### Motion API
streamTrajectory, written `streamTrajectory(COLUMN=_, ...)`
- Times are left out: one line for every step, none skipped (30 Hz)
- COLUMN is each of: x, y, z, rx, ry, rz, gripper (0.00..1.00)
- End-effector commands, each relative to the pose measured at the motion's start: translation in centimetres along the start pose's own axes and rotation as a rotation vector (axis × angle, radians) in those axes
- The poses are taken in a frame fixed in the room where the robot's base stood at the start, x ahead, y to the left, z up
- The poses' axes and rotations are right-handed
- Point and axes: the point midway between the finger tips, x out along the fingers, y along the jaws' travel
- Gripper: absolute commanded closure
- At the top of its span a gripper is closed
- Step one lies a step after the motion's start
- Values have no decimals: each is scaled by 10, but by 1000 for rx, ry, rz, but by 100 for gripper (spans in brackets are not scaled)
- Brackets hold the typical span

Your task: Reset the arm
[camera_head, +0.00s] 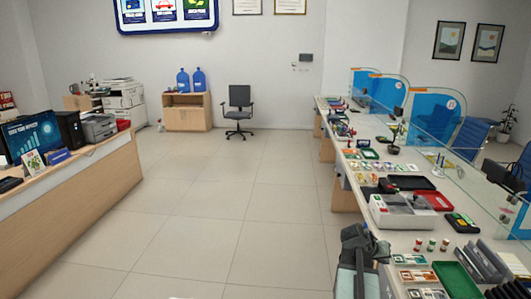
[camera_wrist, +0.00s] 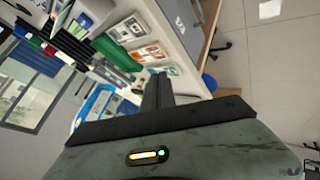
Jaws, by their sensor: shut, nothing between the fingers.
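My gripper (camera_wrist: 158,82) shows in the wrist view with its two dark fingers together and nothing between them. It points toward the teller counter (camera_wrist: 172,22), whose edge and items lie beyond the fingertips in that view. In the head view my arm stands at the lower right, beside the near part of the counter (camera_head: 405,240); I cannot make out the fingertips there.
The counter holds a grey and white machine (camera_head: 400,212), a red tray (camera_head: 436,201), a green tray (camera_head: 456,281) and several small items. Glass dividers (camera_head: 435,112) line it. A desk (camera_head: 75,185) stands left. The tiled floor (camera_head: 225,210) between is clear, with an office chair (camera_head: 239,98) at the back.

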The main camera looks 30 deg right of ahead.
Motion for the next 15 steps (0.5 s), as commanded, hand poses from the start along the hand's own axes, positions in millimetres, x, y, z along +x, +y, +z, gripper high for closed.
streamTrajectory(x=-22, y=-42, z=-5, rx=-40, ry=25, rz=-45, gripper=100)
streamTrajectory(x=-36, y=-65, z=-6, rx=-62, ry=36, rz=-72, gripper=100)
streamTrajectory(x=-53, y=-95, z=-5, rx=-91, ry=47, rz=-109, gripper=100)
streamTrajectory(x=-67, y=-118, z=-4, rx=-113, ry=53, rz=-138, gripper=100)
streamTrajectory(x=-82, y=-140, z=0, rx=-137, ry=59, rz=-166, gripper=100)
streamTrajectory(x=-101, y=-169, z=6, rx=-170, ry=62, rz=-205, gripper=100)
streamTrajectory(x=-116, y=-190, z=12, rx=-195, ry=63, rz=-235, gripper=100)
streamTrajectory(x=-132, y=-210, z=19, rx=-222, ry=64, rz=-264, gripper=100)
streamTrajectory(x=-153, y=-237, z=30, rx=-258, ry=60, rz=-304, gripper=100)
streamTrajectory(x=-168, y=-256, z=40, rx=-285, ry=57, rz=-335, gripper=100)
streamTrajectory(x=-184, y=-274, z=51, rx=-315, ry=51, rz=-364, gripper=100)
streamTrajectory(x=-206, y=-297, z=67, rx=-357, ry=42, rz=-404, gripper=100)
streamTrajectory(x=-222, y=-313, z=81, rx=-390, ry=32, rz=-434, gripper=100)
streamTrajectory(x=-239, y=-329, z=95, rx=-422, ry=22, rz=-465, gripper=100)
streamTrajectory(x=-260, y=-346, z=116, rx=-468, ry=4, rz=-505, gripper=100)
